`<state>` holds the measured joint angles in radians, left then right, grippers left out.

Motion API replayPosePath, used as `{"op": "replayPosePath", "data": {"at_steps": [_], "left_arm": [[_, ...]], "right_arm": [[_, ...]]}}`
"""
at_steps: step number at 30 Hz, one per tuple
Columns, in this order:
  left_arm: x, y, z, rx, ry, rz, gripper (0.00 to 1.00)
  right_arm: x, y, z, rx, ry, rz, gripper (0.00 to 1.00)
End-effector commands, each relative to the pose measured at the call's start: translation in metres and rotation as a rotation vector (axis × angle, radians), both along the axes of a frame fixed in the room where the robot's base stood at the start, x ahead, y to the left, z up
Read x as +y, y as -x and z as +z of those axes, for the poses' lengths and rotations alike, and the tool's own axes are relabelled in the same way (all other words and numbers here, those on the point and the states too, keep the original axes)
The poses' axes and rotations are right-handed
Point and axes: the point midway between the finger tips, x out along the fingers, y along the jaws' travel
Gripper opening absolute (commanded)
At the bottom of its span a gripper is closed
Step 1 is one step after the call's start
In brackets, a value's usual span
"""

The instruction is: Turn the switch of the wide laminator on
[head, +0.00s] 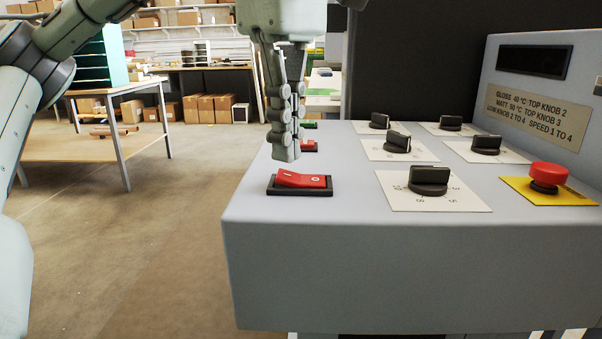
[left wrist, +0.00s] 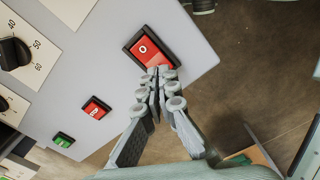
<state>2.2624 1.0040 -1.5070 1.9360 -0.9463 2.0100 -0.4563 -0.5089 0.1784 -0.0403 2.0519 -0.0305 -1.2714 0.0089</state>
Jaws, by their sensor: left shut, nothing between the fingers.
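The grey laminator panel (head: 330,225) carries a large red rocker switch (head: 302,181) in a black frame near its front left corner. The same switch shows in the left wrist view (left wrist: 150,50), with a round mark on its visible half. My left gripper (head: 287,155) is shut and empty, pointing down just above the far part of this switch. In the left wrist view the fingertips (left wrist: 161,72) overlap the switch's lower edge; I cannot tell whether they touch it. My right gripper is not in view.
Behind lie a smaller red switch (left wrist: 96,107) and a green switch (left wrist: 63,140). Several black knobs (head: 428,180) on white plates and a red emergency button (head: 548,176) stand to the right. Open floor and a wooden table (head: 95,145) are at the left.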

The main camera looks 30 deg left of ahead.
Motion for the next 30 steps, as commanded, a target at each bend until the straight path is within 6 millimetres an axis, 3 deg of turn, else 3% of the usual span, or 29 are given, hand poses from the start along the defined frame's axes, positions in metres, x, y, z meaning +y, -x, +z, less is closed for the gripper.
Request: {"op": "replayPosePath", "data": {"at_steps": [30], "left_arm": [[0.000, 0.000, -0.016, 0.000, 0.000, 0.000, 0.00]], "right_arm": [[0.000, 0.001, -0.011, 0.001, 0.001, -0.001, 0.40]]}}
